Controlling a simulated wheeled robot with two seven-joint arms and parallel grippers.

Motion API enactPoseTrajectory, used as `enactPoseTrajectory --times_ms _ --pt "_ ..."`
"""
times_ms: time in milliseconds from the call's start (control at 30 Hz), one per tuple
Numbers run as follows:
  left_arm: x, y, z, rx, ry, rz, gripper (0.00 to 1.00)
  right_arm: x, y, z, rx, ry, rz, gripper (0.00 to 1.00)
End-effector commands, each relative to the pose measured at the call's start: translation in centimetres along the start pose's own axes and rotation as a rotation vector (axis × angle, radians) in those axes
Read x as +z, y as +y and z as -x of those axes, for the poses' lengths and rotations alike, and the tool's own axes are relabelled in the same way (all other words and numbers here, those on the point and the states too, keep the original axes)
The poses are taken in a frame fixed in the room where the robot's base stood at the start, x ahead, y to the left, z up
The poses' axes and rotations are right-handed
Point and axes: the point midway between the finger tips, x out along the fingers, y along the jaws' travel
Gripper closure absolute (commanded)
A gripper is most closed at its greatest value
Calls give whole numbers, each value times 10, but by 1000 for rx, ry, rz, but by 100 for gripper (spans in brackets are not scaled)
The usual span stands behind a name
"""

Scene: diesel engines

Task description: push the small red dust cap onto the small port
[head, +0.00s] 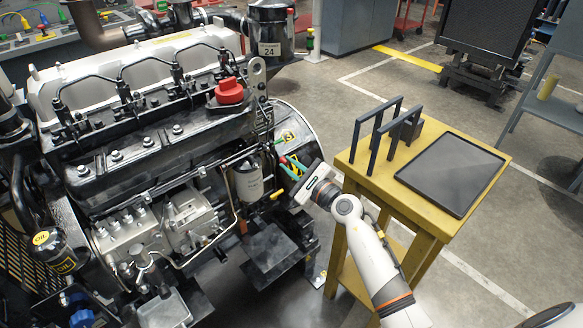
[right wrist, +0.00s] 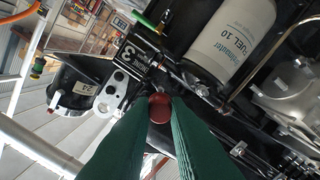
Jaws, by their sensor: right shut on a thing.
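The small red dust cap (right wrist: 160,108) sits between the two green fingertips of my right gripper (right wrist: 159,120) in the right wrist view. The fingers are shut on it. In the head view my right gripper (head: 287,166) reaches in from the right beside the engine (head: 130,130), close to the white fuel filter (head: 248,181). The cap is too small there to make out clearly. The small port is not clearly visible; the dark engine side lies beyond the cap, and I cannot tell whether they touch. My left gripper is not in view.
A large red cap (head: 229,92) sits on top of the engine. The fuel filter also shows in the wrist view (right wrist: 222,42), with pipes around it. A yellow table (head: 433,222) with a dark tray (head: 450,172) and black rack (head: 371,135) stands right of my right gripper.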

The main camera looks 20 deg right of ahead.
Motion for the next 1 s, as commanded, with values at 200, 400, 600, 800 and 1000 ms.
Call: enactPoseTrajectory --times_ms 200,400,600,800,1000 --pt "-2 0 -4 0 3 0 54 -1 -1 -17 -2 4 -2 100" --pt "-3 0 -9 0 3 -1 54 0 -1 -33 -2 3 -1 100" --pt "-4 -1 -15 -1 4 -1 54 -1 -1 -50 -3 4 0 100" --pt "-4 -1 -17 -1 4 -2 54 -1 -1 -60 -4 2 0 100" --pt "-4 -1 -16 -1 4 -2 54 -2 0 -61 -4 1 1 100"
